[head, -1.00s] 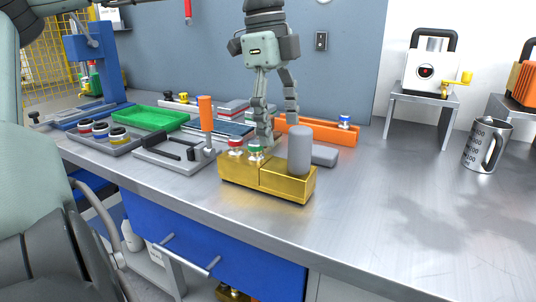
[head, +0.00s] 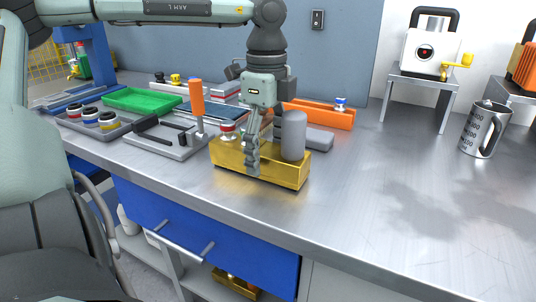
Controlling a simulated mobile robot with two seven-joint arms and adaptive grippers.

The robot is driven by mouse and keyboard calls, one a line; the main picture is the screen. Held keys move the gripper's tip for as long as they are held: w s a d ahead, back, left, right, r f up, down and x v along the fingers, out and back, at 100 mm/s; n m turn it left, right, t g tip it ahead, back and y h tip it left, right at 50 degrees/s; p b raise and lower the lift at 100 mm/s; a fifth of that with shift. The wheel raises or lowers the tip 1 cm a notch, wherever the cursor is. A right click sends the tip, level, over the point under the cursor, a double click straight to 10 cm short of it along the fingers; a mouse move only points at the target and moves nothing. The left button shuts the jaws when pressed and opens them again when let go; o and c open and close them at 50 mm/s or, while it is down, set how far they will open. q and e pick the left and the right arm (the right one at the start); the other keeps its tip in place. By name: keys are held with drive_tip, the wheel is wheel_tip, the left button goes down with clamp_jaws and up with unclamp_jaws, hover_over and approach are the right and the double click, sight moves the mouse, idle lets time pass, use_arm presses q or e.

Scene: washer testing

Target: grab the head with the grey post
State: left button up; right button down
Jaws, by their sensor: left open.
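The head with the grey post is a shiny gold block (head: 285,173) on the bench, with an upright grey cylinder (head: 293,136) at its right end. A red-and-white knob (head: 227,131) stands on its left end. My left gripper (head: 254,152) is open and points down over the middle of the block, just left of the grey post. One finger hangs in front of the block's near face; the other is largely hidden behind it. The green knob on the block is hidden by the gripper. I cannot tell whether the fingers touch the block. My right gripper is out of view.
Left of the block are a grey fixture with an orange handle (head: 196,97), a green tray (head: 143,101) and a tray of ringed parts (head: 92,118). Behind are an orange tray (head: 318,114) and a grey block (head: 319,139). A metal jug (head: 483,130) stands right; the bench between is clear.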

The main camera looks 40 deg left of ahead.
use_arm(q)
clamp_jaws()
drive_tip(key=shift+w+r, duration=0.1)
drive_tip(key=shift+r, duration=0.05)
idle(0.4)
